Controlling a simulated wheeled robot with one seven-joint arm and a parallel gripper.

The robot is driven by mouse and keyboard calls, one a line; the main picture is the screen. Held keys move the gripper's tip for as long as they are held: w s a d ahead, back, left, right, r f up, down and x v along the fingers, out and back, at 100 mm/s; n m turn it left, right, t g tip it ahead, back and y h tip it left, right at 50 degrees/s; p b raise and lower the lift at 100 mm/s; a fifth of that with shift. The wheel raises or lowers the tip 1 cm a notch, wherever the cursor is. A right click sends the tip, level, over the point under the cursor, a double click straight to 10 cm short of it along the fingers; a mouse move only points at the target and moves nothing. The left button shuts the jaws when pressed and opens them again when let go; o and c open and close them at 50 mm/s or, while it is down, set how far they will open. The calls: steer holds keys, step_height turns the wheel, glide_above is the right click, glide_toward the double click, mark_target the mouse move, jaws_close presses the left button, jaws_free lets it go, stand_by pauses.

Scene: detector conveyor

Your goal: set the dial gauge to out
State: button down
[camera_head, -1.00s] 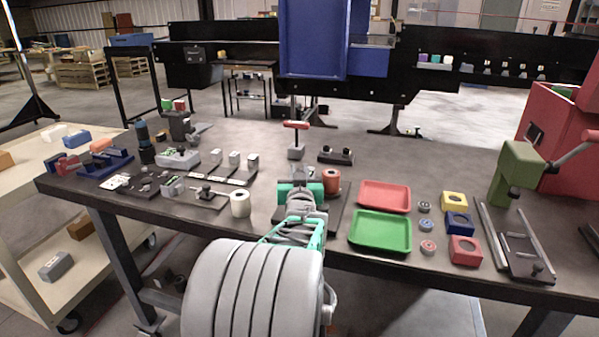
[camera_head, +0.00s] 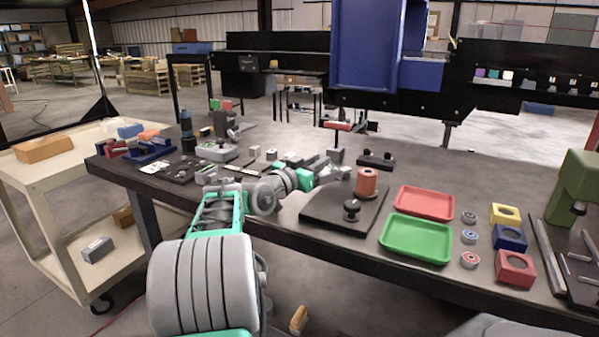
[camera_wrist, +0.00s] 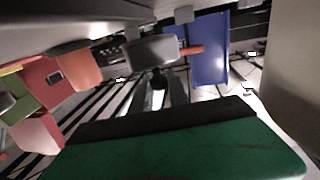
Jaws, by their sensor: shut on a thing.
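My gripper (camera_head: 335,173) reaches right over the bench, with grey fingers ahead of a teal part, low beside the black plate. In the wrist view, dark fingers close around a small dark rounded piece (camera_wrist: 158,82), but I cannot tell what it belongs to. The black plate (camera_head: 320,212) bears a black knob (camera_head: 352,208) and a copper-coloured cylinder (camera_head: 367,182). No dial face is readable, so I cannot tell which thing is the dial gauge or how it is set. My arm hides part of the bench left of the plate.
A red tray (camera_head: 424,191) and a green tray (camera_head: 415,251) lie right of the plate. Rings and coloured blocks, including a blue block (camera_head: 509,238), lie beyond. A red-handled fixture (camera_head: 337,127) stands behind my gripper. A cream trolley (camera_head: 45,178) stands left.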

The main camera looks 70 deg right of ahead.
steer(key=shift+s+f, duration=0.1)
steer(key=c, duration=1.4)
jaws_free()
steer(key=shift+s, duration=0.1)
steer(key=shift+c, duration=0.2)
steer(key=shift+o, duration=0.9)
steer(key=v, duration=0.8)
steer(key=shift+d, duration=0.1)
